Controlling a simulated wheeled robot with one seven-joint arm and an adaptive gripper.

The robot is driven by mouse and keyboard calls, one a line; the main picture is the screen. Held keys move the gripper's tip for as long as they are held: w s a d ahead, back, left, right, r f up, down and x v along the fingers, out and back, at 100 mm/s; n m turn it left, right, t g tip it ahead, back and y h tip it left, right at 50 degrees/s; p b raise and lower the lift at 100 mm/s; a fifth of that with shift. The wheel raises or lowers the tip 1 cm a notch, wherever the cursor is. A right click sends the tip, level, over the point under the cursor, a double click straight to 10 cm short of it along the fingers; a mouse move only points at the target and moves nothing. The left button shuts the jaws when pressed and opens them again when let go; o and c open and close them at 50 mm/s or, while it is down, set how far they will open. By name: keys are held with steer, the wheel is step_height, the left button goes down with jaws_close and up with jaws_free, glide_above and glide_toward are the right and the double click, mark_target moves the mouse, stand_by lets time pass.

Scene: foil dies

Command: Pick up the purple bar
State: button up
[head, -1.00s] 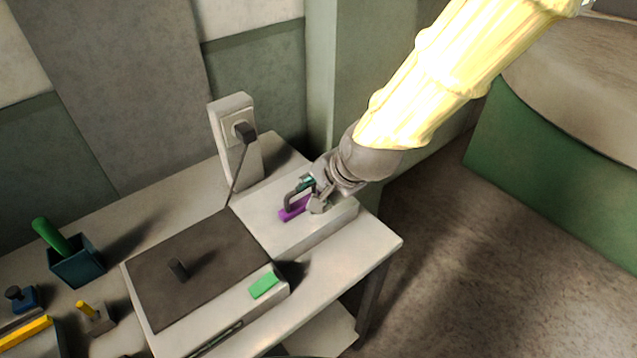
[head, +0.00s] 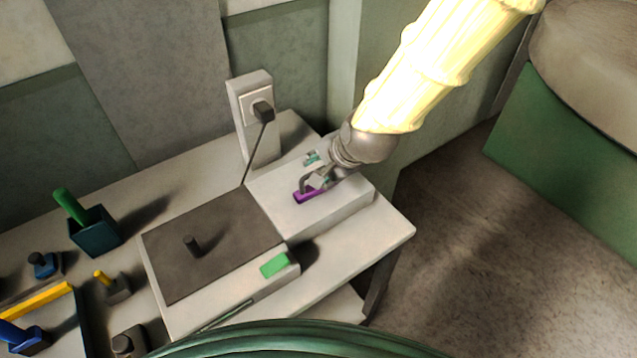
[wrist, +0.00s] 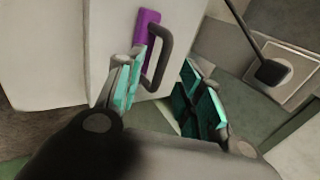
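The purple bar (head: 303,197) lies on top of the pale raised block (head: 352,199) at the right end of the table. A dark grey loop handle stands along it; the wrist view shows this handle (wrist: 163,55) beside the purple bar (wrist: 147,30). My gripper (head: 315,170) is over the block, right by the bar. In the wrist view my gripper (wrist: 164,62) is open, its teal-padded fingers apart, with the handle showing between them. The left finger covers the bar's lower end. I cannot tell whether any finger touches the handle or bar.
A socket post (head: 253,120) with a plug and cord stands behind the block. A dark teal cup (head: 95,232) and several small tools are further left.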

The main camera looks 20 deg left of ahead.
mark_target(305, 193)
steer(key=shift+p+x, duration=0.75)
steer(key=shift+x, duration=1.7)
steer(key=shift+a, duration=0.1)
steer(key=shift+r, duration=0.1)
jaws_close()
